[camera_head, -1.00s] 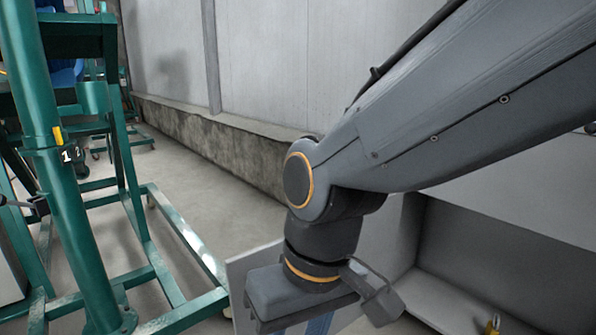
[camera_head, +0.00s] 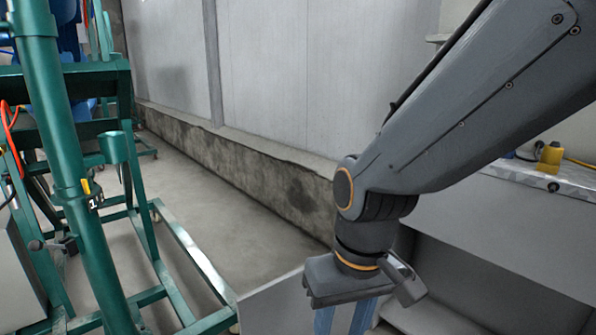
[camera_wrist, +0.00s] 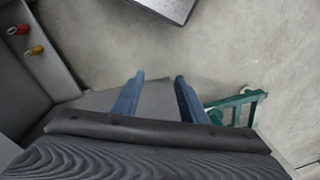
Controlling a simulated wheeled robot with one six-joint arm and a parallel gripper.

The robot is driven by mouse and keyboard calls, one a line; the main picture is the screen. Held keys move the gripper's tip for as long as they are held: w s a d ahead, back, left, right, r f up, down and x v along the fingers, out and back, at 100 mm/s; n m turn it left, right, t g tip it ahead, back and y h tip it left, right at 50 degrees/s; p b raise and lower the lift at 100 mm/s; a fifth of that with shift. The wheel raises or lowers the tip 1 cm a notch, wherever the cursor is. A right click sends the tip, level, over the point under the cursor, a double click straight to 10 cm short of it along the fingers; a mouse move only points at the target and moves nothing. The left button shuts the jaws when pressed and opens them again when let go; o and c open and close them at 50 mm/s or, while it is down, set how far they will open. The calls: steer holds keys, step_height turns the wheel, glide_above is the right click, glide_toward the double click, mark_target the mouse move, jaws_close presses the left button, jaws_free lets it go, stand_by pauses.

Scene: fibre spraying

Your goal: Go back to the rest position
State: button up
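My gripper (camera_head: 345,318) hangs from the grey arm at the lower middle of the head view, pointing down. Its two blue fingers are cut off by the bottom edge there. In the wrist view, my gripper (camera_wrist: 157,88) shows both blue fingers apart, with nothing between them. Beneath and behind them is a flat grey surface; contact cannot be seen.
A green steel frame (camera_head: 72,170) stands at left; part of a green frame (camera_wrist: 240,105) shows in the wrist view. A grey cabinet (camera_head: 500,215) with an open front is at right, a yellow object (camera_head: 549,157) on top. Concrete floor (camera_head: 200,185) between them is clear.

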steer(key=s+d+r+m+h+p, duration=0.1)
steer(key=s+d+r+m+p, duration=0.1)
steer(key=d+r+p, duration=1.1)
step_height(320, 180, up, 2)
steer(key=m+p, duration=0.1)
steer(key=p, duration=0.5)
steer(key=shift+r+p, duration=0.25)
steer(key=shift+p, duration=0.05)
steer(key=shift+s, duration=0.1)
